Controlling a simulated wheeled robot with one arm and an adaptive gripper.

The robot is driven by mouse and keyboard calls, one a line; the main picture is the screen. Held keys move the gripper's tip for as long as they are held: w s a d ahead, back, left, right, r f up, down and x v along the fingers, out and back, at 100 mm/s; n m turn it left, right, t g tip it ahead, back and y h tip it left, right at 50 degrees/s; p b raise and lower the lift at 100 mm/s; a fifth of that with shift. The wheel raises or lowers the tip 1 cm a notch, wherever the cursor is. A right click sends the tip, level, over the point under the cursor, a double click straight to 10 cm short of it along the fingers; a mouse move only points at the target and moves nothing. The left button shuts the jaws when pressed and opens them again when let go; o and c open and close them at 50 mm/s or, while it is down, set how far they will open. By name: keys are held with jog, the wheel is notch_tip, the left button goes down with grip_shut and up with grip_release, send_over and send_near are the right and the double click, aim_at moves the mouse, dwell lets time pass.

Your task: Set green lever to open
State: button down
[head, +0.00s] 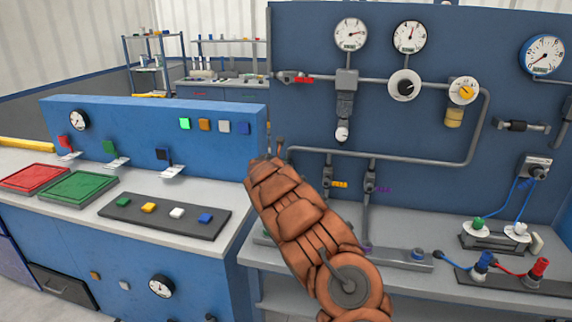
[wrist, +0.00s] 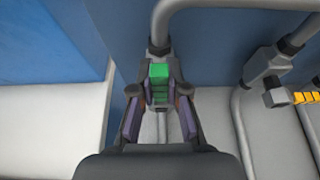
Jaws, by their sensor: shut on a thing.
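The green lever (wrist: 159,71) shows in the wrist view as a green block on a valve of a vertical grey pipe. My gripper (wrist: 160,93) is shut on it, with one dark finger on each side. The green part shows between and just above the fingertips. In the head view, my brown arm hides the gripper and this lever. How far the lever is turned cannot be told.
Valves with an orange lever (head: 339,184) and a purple lever (head: 384,189) stand right of my arm. The orange one also shows in the wrist view (wrist: 306,97). A blue console (head: 150,110) stands left. A curved pipe (wrist: 235,5) runs above the gripper.

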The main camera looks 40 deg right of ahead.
jog(key=shift+a+f, duration=0.1)
jog(key=shift+f, duration=0.05)
jog(key=c, duration=1.4)
grip_release()
jog(key=shift+w, duration=0.1)
jog(key=shift+o, duration=1.3)
jog(key=v, duration=1.2)
